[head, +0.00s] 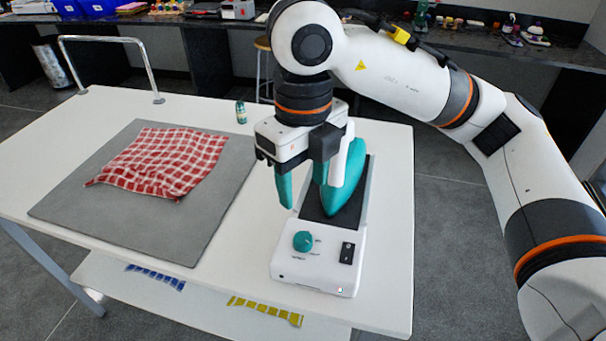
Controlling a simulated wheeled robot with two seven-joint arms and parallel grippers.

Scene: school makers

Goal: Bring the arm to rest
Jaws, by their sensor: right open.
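A white-and-teal tool (347,180), iron-like in shape, stands on the dark plate of the base unit. My right arm reaches in from the right, bent at the elbow. My left gripper is not in view.
The white table (390,250) holds a grey mat (70,205) with a creased red checked cloth (165,160) at left. A small bottle (241,112) stands behind the base unit. A metal rail rises at the far left edge. Dark counters line the back.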

